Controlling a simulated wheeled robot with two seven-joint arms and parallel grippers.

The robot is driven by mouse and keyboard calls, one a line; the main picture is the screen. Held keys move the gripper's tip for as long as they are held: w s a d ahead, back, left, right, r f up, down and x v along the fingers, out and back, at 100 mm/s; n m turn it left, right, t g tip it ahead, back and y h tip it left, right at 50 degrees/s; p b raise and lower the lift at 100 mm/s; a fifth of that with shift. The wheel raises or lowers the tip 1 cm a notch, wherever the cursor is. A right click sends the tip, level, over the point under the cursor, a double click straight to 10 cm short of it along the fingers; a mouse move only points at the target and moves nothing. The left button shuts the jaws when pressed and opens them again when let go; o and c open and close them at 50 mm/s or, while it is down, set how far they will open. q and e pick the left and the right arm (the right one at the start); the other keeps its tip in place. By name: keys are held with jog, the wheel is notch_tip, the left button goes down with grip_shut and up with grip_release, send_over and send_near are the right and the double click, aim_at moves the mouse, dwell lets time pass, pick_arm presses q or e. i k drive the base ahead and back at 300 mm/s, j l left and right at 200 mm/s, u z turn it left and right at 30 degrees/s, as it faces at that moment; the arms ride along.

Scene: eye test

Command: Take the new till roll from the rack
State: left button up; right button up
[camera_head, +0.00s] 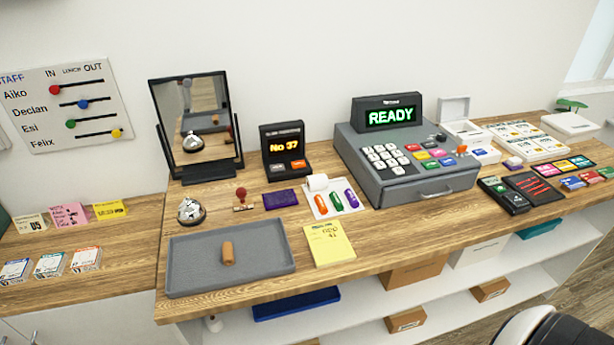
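A small white roll (318,182) lies at the back left of a small white tray (350,211) on the wooden counter, left of the till; it looks like a paper roll. Orange, green and purple pieces (337,202) stand or lie in the same tray. I cannot tell whether this tray is the rack. The grey till (352,150) has a lit display (391,115) reading READY, and its drawer (430,190) looks shut. Neither of my grippers is in view. A rounded white and black part at the bottom right shows no fingers.
A grey tray (190,280) holds a brown cylinder (228,253). A yellow pad (329,244), bell (190,211), stamp (242,200), mirror (192,128) and ticket display (284,149) stand nearby. Cards and a black card reader (503,195) crowd the right. Boxes (413,272) sit on shelves below.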

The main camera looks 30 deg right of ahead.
aim_at(320, 182)
jog(key=z, duration=1.35)
